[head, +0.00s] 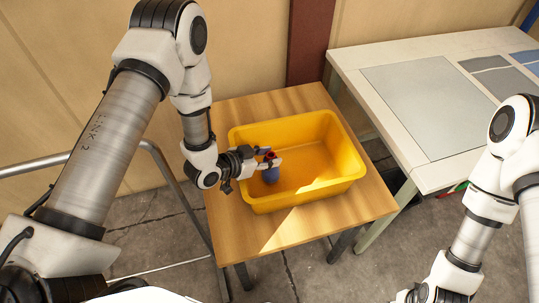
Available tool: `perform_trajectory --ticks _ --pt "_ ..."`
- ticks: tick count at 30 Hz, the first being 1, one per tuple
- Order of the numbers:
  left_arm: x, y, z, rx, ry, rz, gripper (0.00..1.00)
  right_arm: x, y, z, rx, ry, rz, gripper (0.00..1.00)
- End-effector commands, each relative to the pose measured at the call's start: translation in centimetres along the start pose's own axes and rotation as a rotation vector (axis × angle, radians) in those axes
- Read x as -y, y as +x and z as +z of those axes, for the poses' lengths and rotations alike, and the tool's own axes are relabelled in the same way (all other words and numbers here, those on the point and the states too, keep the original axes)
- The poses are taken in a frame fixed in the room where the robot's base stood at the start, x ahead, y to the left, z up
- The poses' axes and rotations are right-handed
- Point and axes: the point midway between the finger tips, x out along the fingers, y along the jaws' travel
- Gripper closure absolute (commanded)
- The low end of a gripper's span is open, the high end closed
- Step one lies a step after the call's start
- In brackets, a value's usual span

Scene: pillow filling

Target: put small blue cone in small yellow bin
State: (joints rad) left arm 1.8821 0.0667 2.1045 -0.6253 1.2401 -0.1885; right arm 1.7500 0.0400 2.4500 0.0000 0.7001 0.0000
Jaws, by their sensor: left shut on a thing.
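A yellow bin (339,180) stands on a small wooden table in the middle of the head view. My left gripper (271,161) reaches over the bin's left side and is shut on a small blue cone (271,175). The cone shows blue with a dark reddish top between the fingers. It is within the bin's outline, near its left wall; I cannot tell whether it touches the bin floor. My right arm is at the lower right. Its gripper (408,297) is cut off by the bottom edge, so its jaws cannot be made out.
The wooden table (375,205) has narrow free margins around the bin. A larger white table (440,160) with grey panels stands to the right. A metal rail (165,165) runs at the left. A wall with a dark red post (309,40) is behind.

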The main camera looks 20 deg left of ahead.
Motion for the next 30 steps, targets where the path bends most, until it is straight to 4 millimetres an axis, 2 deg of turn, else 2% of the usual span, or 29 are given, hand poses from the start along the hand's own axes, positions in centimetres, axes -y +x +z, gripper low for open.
perform_trajectory --ticks 10,11,12,13,24,26,30 --pt "0.0 0.4 0.7 -0.001 0.0 0.0 1.0 0.0 0.3 0.0 0.0 0.0 0.0 0.6" --pt "0.0 0.4 0.6 0.0 0.0 0.0 0.57 0.0 0.2 0.0 0.0 0.0 0.0 0.6" --pt "0.0 0.3 0.6 0.0 0.0 0.0 0.43 0.0 0.1 0.0 0.0 0.0 0.0 0.6" --pt "0.0 0.3 0.5 0.0 0.0 0.0 0.36 0.0 0.1 0.0 0.0 0.0 0.0 0.6" --pt "0.0 0.0 0.2 0.0 -0.001 -0.001 0.36 0.0 -0.1 0.0 0.0 0.0 0.0 0.6" --pt "0.1 -0.6 0.5 0.0 -0.002 -0.002 0.36 0.0 0.3 0.0 0.0 0.0 0.0 0.6" --pt "0.2 -3.5 0.6 -0.001 -0.007 -0.006 0.36 0.0 1.3 0.0 0.0 0.0 0.0 0.6"
